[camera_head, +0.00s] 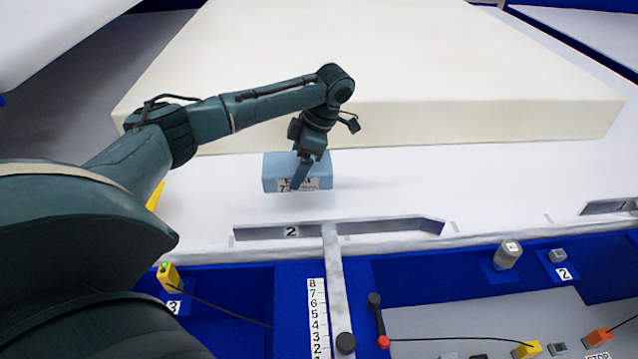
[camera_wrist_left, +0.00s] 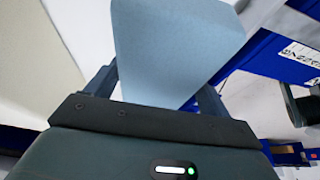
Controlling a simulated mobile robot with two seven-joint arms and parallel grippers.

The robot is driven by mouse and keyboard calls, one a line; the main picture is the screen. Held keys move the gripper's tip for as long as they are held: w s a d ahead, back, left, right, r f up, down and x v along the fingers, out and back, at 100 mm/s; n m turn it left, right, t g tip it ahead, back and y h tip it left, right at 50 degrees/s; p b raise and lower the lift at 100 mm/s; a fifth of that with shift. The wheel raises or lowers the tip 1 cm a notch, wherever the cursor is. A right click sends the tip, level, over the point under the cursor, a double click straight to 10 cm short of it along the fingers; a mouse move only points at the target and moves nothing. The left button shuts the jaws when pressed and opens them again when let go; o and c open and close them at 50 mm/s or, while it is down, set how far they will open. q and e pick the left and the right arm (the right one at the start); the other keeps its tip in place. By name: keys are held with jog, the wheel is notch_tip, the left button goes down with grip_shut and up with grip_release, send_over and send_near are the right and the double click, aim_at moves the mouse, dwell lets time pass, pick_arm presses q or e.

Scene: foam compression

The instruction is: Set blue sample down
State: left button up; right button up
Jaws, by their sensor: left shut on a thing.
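The blue sample (camera_head: 320,170) is a light blue block with a printed label on its front face. In the head view it is at the white work surface (camera_head: 420,190), in front of the large cream foam slab. My left gripper (camera_head: 303,172) reaches it from above and is shut on it. In the left wrist view the blue sample (camera_wrist_left: 175,50) fills the space between the two fingers of my left gripper (camera_wrist_left: 160,85). I cannot tell whether its underside touches the surface. My right gripper is not in view.
The cream foam slab (camera_head: 400,120) stands right behind the sample. Blue panels with knobs and buttons line the front. White surface to the right is clear.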

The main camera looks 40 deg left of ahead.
pick_arm(q)
notch_tip(320, 180, down, 8)
jog(key=shift+r, duration=0.2)
dwell(0.3)
jog(key=o, duration=0.9)
jog(key=shift+f, duration=0.1)
jog(key=v, duration=1.2)
jog(key=shift+d, duration=0.1)
